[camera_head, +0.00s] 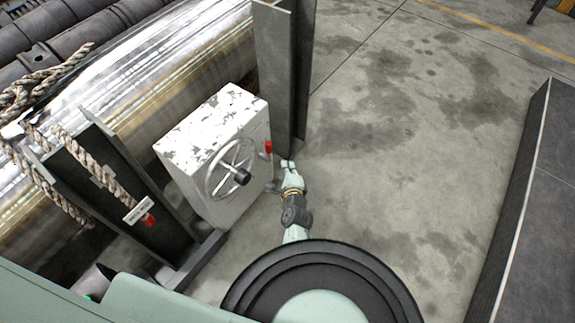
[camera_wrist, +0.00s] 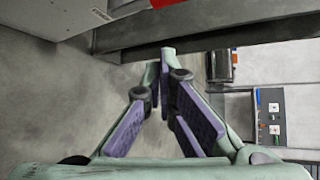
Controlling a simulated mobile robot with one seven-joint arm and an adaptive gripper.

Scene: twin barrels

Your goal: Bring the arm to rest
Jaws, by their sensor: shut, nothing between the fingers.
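My gripper (camera_head: 287,164) is near the middle of the head view, at the end of my pale green arm. It is just right of the white box and close to the foot of the steel post. In the wrist view my gripper (camera_wrist: 165,62) has its fingertips together with nothing between them. The arm reaches out over the floor. Part of it is hidden behind my round black body part at the bottom of the head view.
A worn white box (camera_head: 190,160) carries a handwheel (camera_head: 229,168) and a red handle (camera_head: 268,147). A steel post (camera_head: 277,75) stands behind my gripper. Large metal barrels (camera_head: 160,70) and ropes lie left. Open concrete floor (camera_head: 400,150) lies right, up to a dark raised edge (camera_head: 545,190).

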